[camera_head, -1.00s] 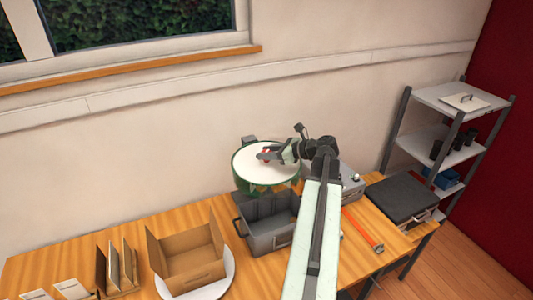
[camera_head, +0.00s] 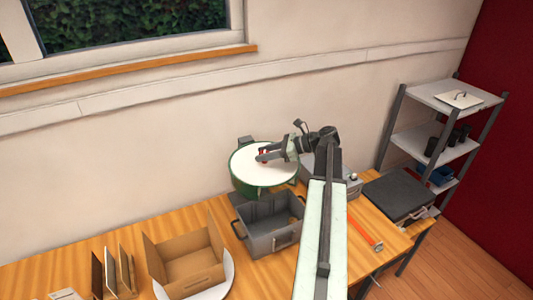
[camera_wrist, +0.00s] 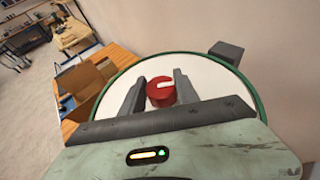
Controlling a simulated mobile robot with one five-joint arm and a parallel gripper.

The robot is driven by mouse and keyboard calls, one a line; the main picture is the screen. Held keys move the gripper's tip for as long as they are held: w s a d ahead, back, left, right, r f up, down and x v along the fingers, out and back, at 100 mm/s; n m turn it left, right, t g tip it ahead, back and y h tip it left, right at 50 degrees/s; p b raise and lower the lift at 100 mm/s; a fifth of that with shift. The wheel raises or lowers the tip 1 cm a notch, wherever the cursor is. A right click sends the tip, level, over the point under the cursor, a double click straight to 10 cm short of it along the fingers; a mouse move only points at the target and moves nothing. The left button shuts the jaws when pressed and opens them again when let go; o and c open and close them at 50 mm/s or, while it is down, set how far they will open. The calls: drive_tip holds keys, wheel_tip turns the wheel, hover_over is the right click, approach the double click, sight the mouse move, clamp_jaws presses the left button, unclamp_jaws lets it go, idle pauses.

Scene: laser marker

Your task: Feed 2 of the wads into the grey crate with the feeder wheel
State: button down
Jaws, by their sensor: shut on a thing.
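The feeder wheel (camera_head: 270,176) is a white disc with a green rim, standing behind the grey crate (camera_head: 274,243). It fills the middle of the wrist view (camera_wrist: 212,82). A red round knob with a white mark (camera_wrist: 157,97) stands on the disc. My gripper (camera_head: 262,155) is over the disc, and in the wrist view (camera_wrist: 157,90) its fingers are shut on the red knob, one on each side. The crate is open-topped. A small brownish patch (camera_head: 293,221) shows inside it at the right; I cannot tell if it is a wad. No wads show clearly elsewhere.
Upright brown panels (camera_head: 112,272) stand farther left. An orange-handled tool (camera_head: 365,229) and a dark case (camera_head: 398,195) lie to the right. A shelf rack (camera_head: 438,142) stands beyond.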

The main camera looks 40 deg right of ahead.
sight(284, 164)
drive_tip(key=c, duration=1.3)
unclamp_jaws()
drive_tip(key=shift+d, duration=0.1)
drive_tip(key=o, duration=0.4)
drive_tip(key=shift+s, duration=0.15)
drive_tip(key=p+v, duration=0.3)
drive_tip(key=v, duration=0.4)
drive_tip(key=shift+s+d+r, duration=0.15)
drive_tip(key=shift+s+r, duration=0.05)
drive_tip(key=shift+r, duration=0.05)
